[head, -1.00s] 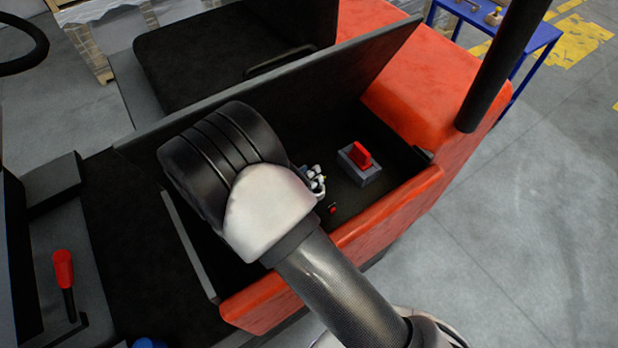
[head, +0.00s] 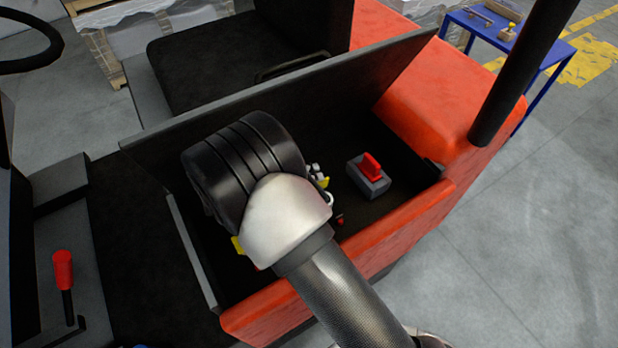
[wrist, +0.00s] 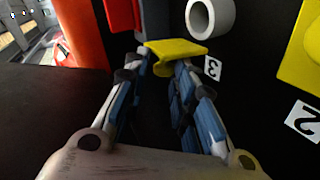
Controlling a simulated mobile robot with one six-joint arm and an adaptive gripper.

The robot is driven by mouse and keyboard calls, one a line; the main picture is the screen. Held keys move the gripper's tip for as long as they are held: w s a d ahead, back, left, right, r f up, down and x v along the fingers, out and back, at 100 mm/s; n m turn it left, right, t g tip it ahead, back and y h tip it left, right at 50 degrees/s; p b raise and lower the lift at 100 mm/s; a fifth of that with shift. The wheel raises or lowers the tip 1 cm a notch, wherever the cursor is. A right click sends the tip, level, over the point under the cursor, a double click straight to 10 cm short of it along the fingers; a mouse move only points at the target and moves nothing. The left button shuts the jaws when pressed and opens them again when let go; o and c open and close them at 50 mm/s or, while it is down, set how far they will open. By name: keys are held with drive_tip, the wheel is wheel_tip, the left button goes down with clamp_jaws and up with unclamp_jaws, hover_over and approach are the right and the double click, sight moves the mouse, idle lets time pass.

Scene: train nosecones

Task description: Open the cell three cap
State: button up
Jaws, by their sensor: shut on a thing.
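In the wrist view my gripper (wrist: 172,62) is shut on a yellow cap (wrist: 178,52), held between its fingertips. A white round neck (wrist: 210,18) with an open dark hole stands just beyond and right of the cap, apart from it. A label "3" (wrist: 212,68) lies beside this neck. Another yellow cap (wrist: 300,55) is at the right edge, near a label "2" (wrist: 303,118). In the head view my wrist hides the fingertips and the held cap.
The open compartment has a raised dark lid (head: 290,95) behind and a red front wall (head: 400,215). A grey block with a red handle (head: 370,172) sits on its right side. Small white and yellow parts (head: 320,178) show beside my wrist. A red lever (head: 63,270) stands at left.

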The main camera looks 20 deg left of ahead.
drive_tip(key=shift+s+f, duration=0.2)
drive_tip(key=shift+f, duration=0.15)
clamp_jaws()
drive_tip(key=o, duration=0.7)
unclamp_jaws()
drive_tip(key=shift+c, duration=0.2)
drive_tip(key=shift+o, duration=1.3)
drive_tip(key=shift+w, duration=0.15)
drive_tip(key=shift+r, duration=0.1)
drive_tip(key=v, duration=1.2)
drive_tip(key=shift+w, duration=0.1)
